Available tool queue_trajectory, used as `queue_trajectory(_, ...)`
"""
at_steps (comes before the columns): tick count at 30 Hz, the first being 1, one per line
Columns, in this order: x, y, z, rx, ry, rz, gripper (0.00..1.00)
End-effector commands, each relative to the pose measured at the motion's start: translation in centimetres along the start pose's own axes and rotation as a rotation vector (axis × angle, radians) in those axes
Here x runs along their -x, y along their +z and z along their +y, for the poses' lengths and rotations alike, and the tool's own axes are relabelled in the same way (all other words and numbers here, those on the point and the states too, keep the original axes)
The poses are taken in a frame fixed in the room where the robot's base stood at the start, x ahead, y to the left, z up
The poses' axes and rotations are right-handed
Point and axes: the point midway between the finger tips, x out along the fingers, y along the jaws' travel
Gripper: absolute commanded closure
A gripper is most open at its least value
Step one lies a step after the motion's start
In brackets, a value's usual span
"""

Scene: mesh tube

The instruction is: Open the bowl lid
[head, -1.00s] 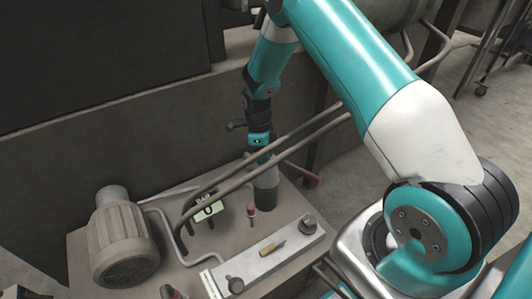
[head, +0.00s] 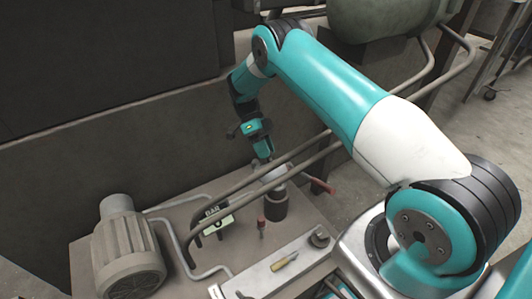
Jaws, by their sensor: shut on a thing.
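The bowl (head: 276,207) is a dark upright cylinder standing on the grey bench top, right of the digital readout. A light grey piece, which looks like the lid (head: 271,173), is at my gripper's tip just above the bowl and looks slightly tilted. My gripper (head: 264,156) points down above the bowl and is shut on this lid. The fingers are small and partly hidden, and pipes cross in front of the lid. I cannot tell clearly whether the lid's lower edge still touches the bowl.
Two bent pipes (head: 240,190) run close to the bowl and gripper. A red-handled lever (head: 320,187) is to the right. A ribbed motor (head: 128,255), a readout (head: 214,218) and a metal plate (head: 275,272) share the bench. A dark wall stands behind.

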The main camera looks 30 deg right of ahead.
Motion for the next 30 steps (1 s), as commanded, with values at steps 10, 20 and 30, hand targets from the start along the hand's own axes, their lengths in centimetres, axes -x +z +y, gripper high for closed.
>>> queue_trajectory(10, 0.16, 0.22, -0.09, 0.001, 0.014, 0.016, 1.0)
queue_trajectory(20, 0.15, 0.31, 0.0, 0.002, 0.013, 0.017, 0.58)
queue_trajectory(30, 0.18, 0.25, 0.0, 0.001, 0.014, 0.016, 0.42)
